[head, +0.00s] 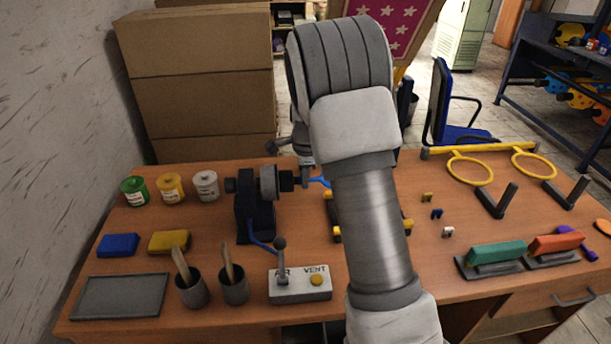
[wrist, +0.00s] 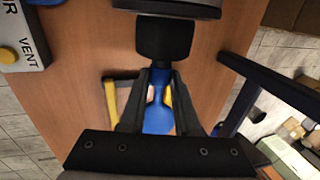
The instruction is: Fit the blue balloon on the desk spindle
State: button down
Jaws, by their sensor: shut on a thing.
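The desk spindle (head: 266,182) is a dark and grey unit on the desk, with a black nose pointing right toward my arm. In the wrist view its black end (wrist: 163,38) is at the top centre. My gripper (wrist: 159,82) is shut on the blue balloon (wrist: 158,118), whose body hangs between the fingers. The balloon's narrow neck points at the spindle end and seems to meet it; I cannot tell whether it is around the tip. In the head view a bit of blue balloon (head: 320,182) shows beside my arm, which hides most of my gripper.
A control box (head: 300,284) with a lever and the AIR and VENT labels stands in front of the spindle. Paint jars (head: 171,188), two brush cups (head: 191,289) and a grey tray (head: 120,297) are left. Yellow rings (head: 470,170) and stamp blocks (head: 496,254) are right.

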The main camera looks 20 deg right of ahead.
jog(key=c, duration=0.5)
grip_release()
jog(key=shift+c, duration=0.2)
jog(key=shift+r, duration=0.15)
jog(key=p+v, duration=0.5)
jog(key=v, duration=0.3)
jog(key=shift+r, duration=0.35)
jog(key=shift+s, duration=0.15)
